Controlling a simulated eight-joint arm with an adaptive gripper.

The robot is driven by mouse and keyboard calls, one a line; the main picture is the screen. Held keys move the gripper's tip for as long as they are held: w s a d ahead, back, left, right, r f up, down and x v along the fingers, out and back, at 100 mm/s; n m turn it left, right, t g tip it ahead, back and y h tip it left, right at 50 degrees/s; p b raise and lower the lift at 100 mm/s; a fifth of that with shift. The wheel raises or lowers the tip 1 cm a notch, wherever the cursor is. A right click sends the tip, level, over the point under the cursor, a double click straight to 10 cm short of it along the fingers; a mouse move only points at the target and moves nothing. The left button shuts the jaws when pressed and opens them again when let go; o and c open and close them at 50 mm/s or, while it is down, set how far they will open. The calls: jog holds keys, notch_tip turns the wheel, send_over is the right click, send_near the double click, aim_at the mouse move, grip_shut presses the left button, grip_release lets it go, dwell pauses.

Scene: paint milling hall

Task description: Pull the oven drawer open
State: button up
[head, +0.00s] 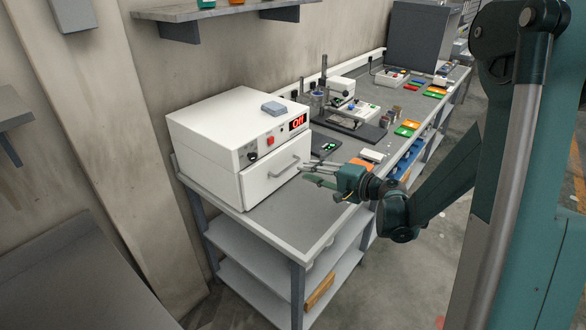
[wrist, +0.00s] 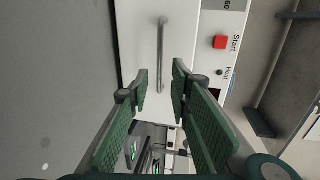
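The white oven (head: 215,130) stands on the near end of the grey bench. Its display (head: 298,122) reads "Off" in red. The drawer front (head: 262,188) is below the control strip, with a grey bar handle (head: 285,168); whether it is fully flush is hard to tell. My gripper (head: 306,172) is just to the right of the handle, in front of the drawer. In the wrist view my gripper (wrist: 160,82) is open, its green fingers apart. The handle (wrist: 161,55) lies ahead, its lower end in line with the gap between the fingertips. Contact cannot be judged.
A small grey box (head: 274,108) lies on the oven. Coloured trays (head: 408,128) lie farther along. A wall shelf (head: 190,14) hangs above.

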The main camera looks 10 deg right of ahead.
jog(key=b+x, duration=0.1)
jog(key=x, duration=0.6)
jog(key=shift+w+a, duration=0.25)
grip_shut()
